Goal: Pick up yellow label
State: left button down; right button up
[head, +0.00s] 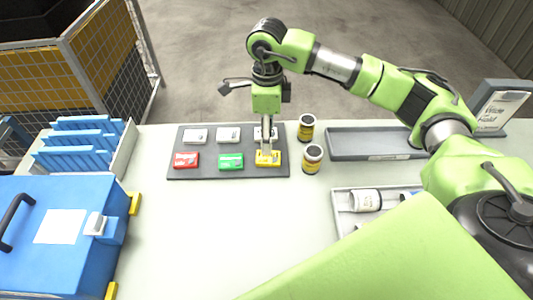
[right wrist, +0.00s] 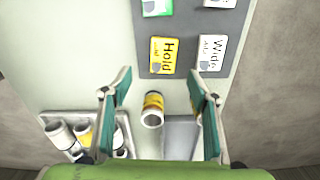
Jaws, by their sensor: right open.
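The yellow label (head: 268,160) lies at the front right of the dark grey mat (head: 208,177). In the right wrist view the label (right wrist: 163,56) reads "Hold" and lies flat, ahead of the fingertips and roughly centred between them. My right gripper (head: 267,150) points down at the label in the head view and partly covers its far side. Contact with the label cannot be told. My left gripper is not in view.
A green label (head: 231,161) and a red label (head: 186,160) lie left of it, with white labels behind. Two yellow-banded jars (head: 313,157) stand just right of the mat. Further right are a grey tray (head: 345,153) and a bin with white jars (head: 340,205). A blue case (head: 50,260) stands left.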

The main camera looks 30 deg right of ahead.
aim_at(268, 157)
notch_tip(268, 157, down, 3)
jog(key=shift+r, duration=0.1)
jog(key=shift+w+f, duration=0.15)
jog(key=shift+f, duration=0.45)
jog(key=shift+d+f+p, duration=0.1)
jog(key=shift+f+p, duration=0.25)
jog(key=shift+p, duration=0.15)
jog(key=f, duration=0.1)
jog(key=f+p, duration=0.1)
jog(key=f, duration=0.1)
jog(key=shift+w+d+f, duration=0.1)
jog(key=shift+d+f, duration=0.1)
jog(key=shift+f, duration=0.5)
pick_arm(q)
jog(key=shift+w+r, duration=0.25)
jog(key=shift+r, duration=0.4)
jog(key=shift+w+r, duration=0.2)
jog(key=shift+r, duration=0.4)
pick_arm(e)
jog(key=c, duration=1.1)
